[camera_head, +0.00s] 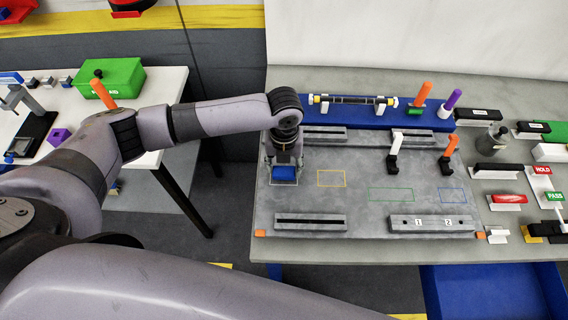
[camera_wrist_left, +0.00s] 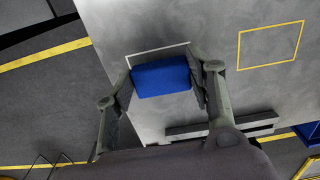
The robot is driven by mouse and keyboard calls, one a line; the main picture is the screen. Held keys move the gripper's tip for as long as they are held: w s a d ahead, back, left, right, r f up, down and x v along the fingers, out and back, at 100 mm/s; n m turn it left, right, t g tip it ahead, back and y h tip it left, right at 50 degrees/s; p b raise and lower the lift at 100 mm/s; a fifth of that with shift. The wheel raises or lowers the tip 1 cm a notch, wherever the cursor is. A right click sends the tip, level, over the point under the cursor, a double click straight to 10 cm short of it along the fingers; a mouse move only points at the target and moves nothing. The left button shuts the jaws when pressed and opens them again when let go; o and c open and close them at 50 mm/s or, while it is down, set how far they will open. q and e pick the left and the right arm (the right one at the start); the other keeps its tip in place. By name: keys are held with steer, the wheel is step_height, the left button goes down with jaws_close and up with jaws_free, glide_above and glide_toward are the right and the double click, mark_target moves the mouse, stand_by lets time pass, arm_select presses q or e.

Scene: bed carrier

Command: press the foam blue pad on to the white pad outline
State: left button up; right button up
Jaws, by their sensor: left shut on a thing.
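The blue foam pad (camera_head: 285,174) is at the left end of the grey bed plate (camera_head: 330,196), below my left gripper (camera_head: 283,162). In the left wrist view my left gripper (camera_wrist_left: 160,85) has its two fingers on either side of the blue pad (camera_wrist_left: 162,77), shut on it. I cannot tell whether the pad touches the plate. My right gripper is not in view.
A yellow outline (camera_head: 331,178), a green outline (camera_head: 391,194) and a blue outline (camera_head: 452,195) are bare on the plate. Slotted grey bars (camera_head: 310,222) lie along the plate. White (camera_head: 396,146) and orange (camera_head: 450,149) clamp handles stand right of centre.

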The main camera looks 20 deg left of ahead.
mark_target(284, 168)
arm_select(q)
steer(key=shift+f, duration=0.35)
steer(key=shift+f, duration=0.25)
steer(key=shift+s+f, duration=0.1)
steer(key=shift+f, duration=0.05)
stand_by(0.8)
steer(key=o, duration=0.8)
steer(key=shift+o, duration=0.2)
step_height(284, 168, up, 12)
